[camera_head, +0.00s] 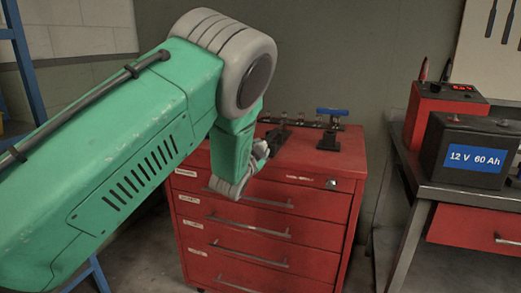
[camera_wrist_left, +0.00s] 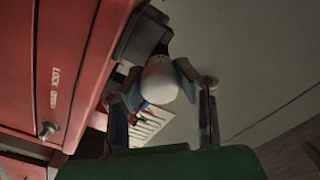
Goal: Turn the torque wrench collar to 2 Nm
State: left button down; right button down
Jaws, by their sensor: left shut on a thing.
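My left gripper (camera_wrist_left: 160,92) is shut on a pale, round-ended piece (camera_wrist_left: 160,80), with one finger on each side of it. This piece appears to be the collar end of the torque wrench; its scale and setting cannot be read. A dark block (camera_wrist_left: 140,38) sits directly behind it. In the head view my left gripper (camera_head: 262,150) is at the front left of the red cabinet's top, and my own arm hides part of that area. A dark piece (camera_head: 279,134) shows just beyond the fingers. My right gripper is not in view.
The red drawer cabinet (camera_head: 270,222) also shows close on the left in the left wrist view (camera_wrist_left: 45,75). A bench at right carries a battery (camera_head: 465,150) and a red charger (camera_head: 440,103).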

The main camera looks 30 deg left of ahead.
pick_arm(q)
jog(key=shift+f, duration=0.2)
jog(key=c, duration=1.2)
grip_release()
jog(key=shift+o, duration=0.2)
jog(key=shift+r, duration=0.1)
jog(key=v, duration=1.2)
